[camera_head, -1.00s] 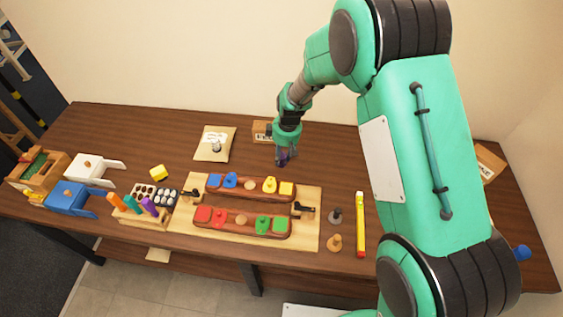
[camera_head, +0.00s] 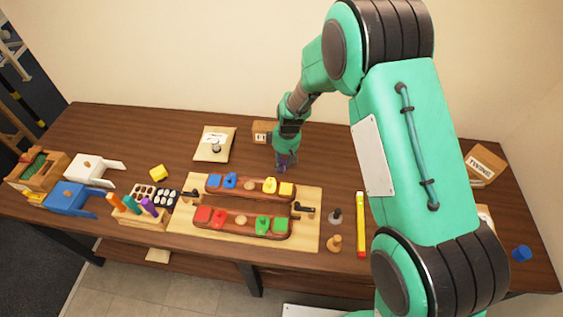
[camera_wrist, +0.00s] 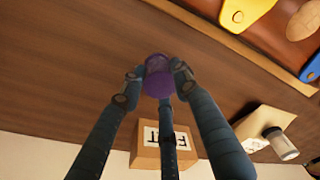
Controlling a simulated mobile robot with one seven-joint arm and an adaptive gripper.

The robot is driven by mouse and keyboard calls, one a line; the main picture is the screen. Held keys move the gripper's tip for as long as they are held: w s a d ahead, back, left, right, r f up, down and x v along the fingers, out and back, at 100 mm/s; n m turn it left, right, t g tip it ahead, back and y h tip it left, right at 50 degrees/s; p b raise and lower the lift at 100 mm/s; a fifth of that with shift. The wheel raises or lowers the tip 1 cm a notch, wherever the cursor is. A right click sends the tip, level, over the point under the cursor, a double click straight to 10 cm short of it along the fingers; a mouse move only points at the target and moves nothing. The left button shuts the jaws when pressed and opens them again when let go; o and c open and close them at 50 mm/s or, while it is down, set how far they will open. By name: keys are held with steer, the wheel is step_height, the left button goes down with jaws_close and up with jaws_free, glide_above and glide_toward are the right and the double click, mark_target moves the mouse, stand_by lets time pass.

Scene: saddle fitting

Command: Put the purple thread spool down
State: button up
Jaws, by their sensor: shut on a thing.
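The purple thread spool (camera_wrist: 158,76) is between the fingertips of my gripper (camera_wrist: 155,82) in the wrist view, with fingers touching it on its sides. In the head view my gripper (camera_head: 284,163) points down over the table behind the wooden board, and only a little purple shows at its tips. My gripper is shut on the spool. Whether the spool touches the table top cannot be told.
The wooden board (camera_head: 310,234) with two brown saddle blocks lies just in front of my gripper. A cardboard box (camera_head: 262,132) stands behind it, and an envelope (camera_head: 226,147) lies to the left. Dark table (camera_head: 330,160) to the right is clear.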

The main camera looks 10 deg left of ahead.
mark_target(285, 163)
steer(key=shift+f, duration=0.15)
steer(key=o, duration=1.2)
steer(key=shift+c, duration=0.2)
steer(key=shift+r, duration=0.2)
step_height(285, 163, up, 12)
steer(key=d+p, duration=0.1)
steer(key=shift+s+d, duration=0.25)
steer(key=shift+s, duration=0.15)
steer(key=shift+f, duration=0.1)
